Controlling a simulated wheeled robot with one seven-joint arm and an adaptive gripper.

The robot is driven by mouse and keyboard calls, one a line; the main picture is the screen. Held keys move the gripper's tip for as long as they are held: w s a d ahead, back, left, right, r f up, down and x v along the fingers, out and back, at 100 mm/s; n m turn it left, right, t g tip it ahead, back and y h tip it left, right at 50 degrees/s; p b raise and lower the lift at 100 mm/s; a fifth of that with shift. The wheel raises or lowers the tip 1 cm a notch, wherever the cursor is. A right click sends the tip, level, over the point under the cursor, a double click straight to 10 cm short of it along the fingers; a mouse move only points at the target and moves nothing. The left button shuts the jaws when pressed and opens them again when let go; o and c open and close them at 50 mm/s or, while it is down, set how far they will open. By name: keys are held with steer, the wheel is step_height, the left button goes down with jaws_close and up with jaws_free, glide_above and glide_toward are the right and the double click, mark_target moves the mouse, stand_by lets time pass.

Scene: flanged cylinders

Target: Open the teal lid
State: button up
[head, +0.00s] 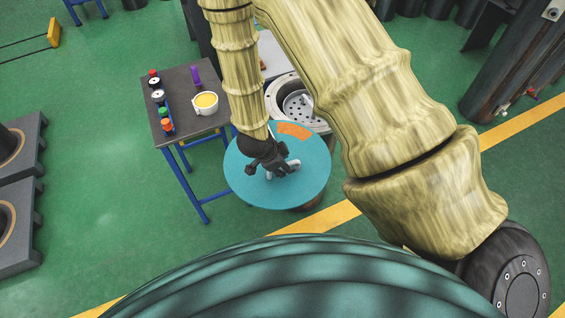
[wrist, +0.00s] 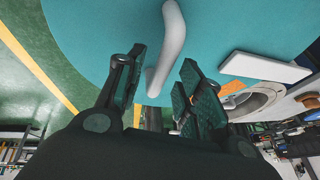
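The teal lid (head: 240,175) is a broad round disc with an orange patch (head: 294,130) near its far edge. It fills the upper part of the wrist view (wrist: 90,30). A curved pale grey handle (wrist: 174,35) stands on its face. My gripper (head: 270,165) is over the lid at the handle. In the wrist view my gripper's fingers (wrist: 163,88) are apart, one on each side of the handle, with gaps visible. A flat white bar (wrist: 265,67) shows to the right. My gripper hides part of the handle in the head view.
A flanged cylinder (head: 275,98) with a perforated inside stands just behind the lid. A dark table (head: 180,115) at left holds a cup of yellow liquid (head: 205,103), a purple item (head: 196,75) and coloured buttons. Green floor (head: 100,200) is clear at left.

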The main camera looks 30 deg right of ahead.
steer(key=v, duration=1.2)
stand_by(0.3)
steer(key=shift+s+d, duration=0.1)
stand_by(0.5)
